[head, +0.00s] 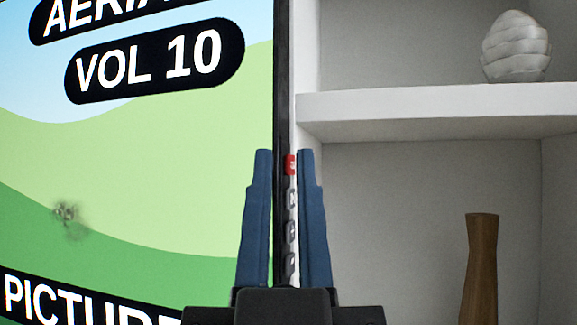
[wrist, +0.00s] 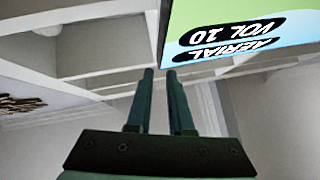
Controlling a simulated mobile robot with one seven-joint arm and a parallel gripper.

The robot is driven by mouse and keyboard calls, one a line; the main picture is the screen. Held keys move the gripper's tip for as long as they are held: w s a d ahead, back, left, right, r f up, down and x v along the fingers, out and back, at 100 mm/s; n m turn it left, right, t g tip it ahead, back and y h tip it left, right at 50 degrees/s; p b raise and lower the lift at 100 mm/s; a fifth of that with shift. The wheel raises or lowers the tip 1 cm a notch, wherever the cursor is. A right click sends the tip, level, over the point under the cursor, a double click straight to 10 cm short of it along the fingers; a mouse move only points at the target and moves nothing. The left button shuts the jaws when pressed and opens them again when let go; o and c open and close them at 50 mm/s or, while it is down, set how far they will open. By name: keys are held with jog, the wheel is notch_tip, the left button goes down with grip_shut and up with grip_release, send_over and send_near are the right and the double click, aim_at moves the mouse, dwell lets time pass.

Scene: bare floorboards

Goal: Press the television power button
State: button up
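The television (head: 140,160) fills the left of the head view, its screen lit with green hills and large lettering. Its dark right edge carries a red button (head: 290,165), with several grey buttons (head: 291,232) in a column below. My gripper (head: 284,154) has two blue fingers pointing up, with a gap between them. The red button shows in this gap, near the fingertips. I cannot tell whether a finger touches it. In the wrist view, the television (wrist: 235,35) is upside down at the top right, and the fingertips of my gripper (wrist: 160,73) lie below its dark edge.
A white shelf unit (head: 430,112) stands right of the television. A pale ribbed ornament (head: 516,48) sits on its upper shelf, and a brown wooden vase (head: 481,268) stands lower right. The compartment between the vase and my gripper looks empty.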

grip_shut()
dwell(0.6)
dwell(0.8)
